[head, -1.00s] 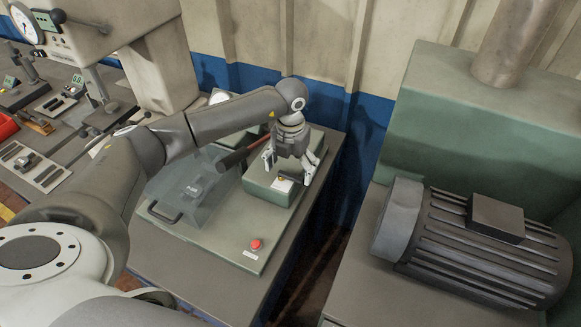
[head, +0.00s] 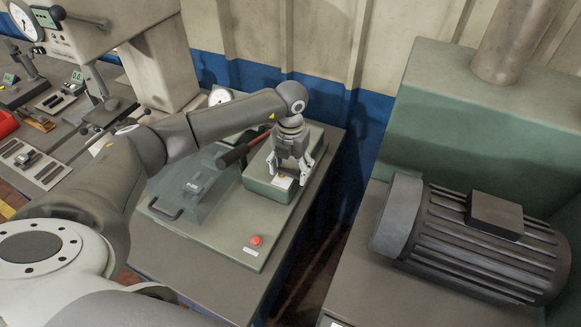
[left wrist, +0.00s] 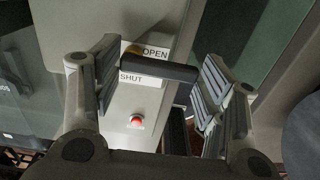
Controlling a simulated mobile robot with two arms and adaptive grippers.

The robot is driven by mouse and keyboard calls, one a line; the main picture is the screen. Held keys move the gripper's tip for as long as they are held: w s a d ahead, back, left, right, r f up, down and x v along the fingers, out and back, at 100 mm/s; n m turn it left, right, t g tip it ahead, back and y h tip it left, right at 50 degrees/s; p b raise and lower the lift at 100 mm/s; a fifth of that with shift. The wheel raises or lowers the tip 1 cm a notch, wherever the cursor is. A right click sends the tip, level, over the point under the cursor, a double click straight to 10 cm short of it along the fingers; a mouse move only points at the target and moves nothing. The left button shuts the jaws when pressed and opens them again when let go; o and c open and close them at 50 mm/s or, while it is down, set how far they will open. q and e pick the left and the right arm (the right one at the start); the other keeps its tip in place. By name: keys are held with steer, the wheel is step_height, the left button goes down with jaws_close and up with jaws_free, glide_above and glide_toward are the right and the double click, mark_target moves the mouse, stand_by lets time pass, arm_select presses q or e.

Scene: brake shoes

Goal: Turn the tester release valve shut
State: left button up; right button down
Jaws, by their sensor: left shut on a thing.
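The release valve's dark bar handle (left wrist: 160,68) lies between the fingers of my left gripper (left wrist: 153,78) in the left wrist view. The fingers are shut on its two ends. White labels lie beside it: OPEN (left wrist: 155,53) above the bar and SHUT (left wrist: 131,78) below its left part. A bit of brass shows behind the bar. In the head view my left gripper (head: 289,174) points down over the green tester block (head: 258,183). The valve there is mostly hidden by the fingers. My right gripper is not in view.
On the tester, a clear guard (head: 203,190), a red button (head: 256,240) and a dark-gripped lever (head: 233,155) sit near my arm. A large motor (head: 470,240) stands at the right. A cluttered bench with a press (head: 90,35) lies at the left.

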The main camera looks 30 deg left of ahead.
arm_select(q)
steer(key=m+b, duration=0.2)
steer(key=s+m+b, duration=0.1)
steer(key=m+b, duration=0.1)
steer(key=shift+a+f, duration=0.1)
steer(key=shift+f, duration=0.1)
steer(key=m+b, duration=0.2)
steer(key=m, duration=0.1)
steer(key=s+m+b, duration=0.1)
steer(key=m, duration=0.1)
steer(key=shift+a+b, duration=0.3)
steer(key=shift+b, duration=0.05)
steer(key=m+b, duration=0.2)
steer(key=m, duration=0.1)
steer(key=a+m+b, duration=0.1)
steer(key=m+b, duration=0.1)
steer(key=shift+s+r, duration=0.15)
steer(key=shift+s, duration=0.2)
steer(key=m, duration=0.1)
steer(key=m+b, duration=0.1)
steer(key=m, duration=0.1)
steer(key=shift+a, duration=0.3)
steer(key=shift+a+r+m+b, duration=0.1)
steer(key=shift+a+m+b, duration=0.05)
steer(key=shift+m+b, duration=0.25)
steer(key=o, duration=1)
steer(key=shift+s, duration=0.1)
steer(key=shift+o, duration=0.2)
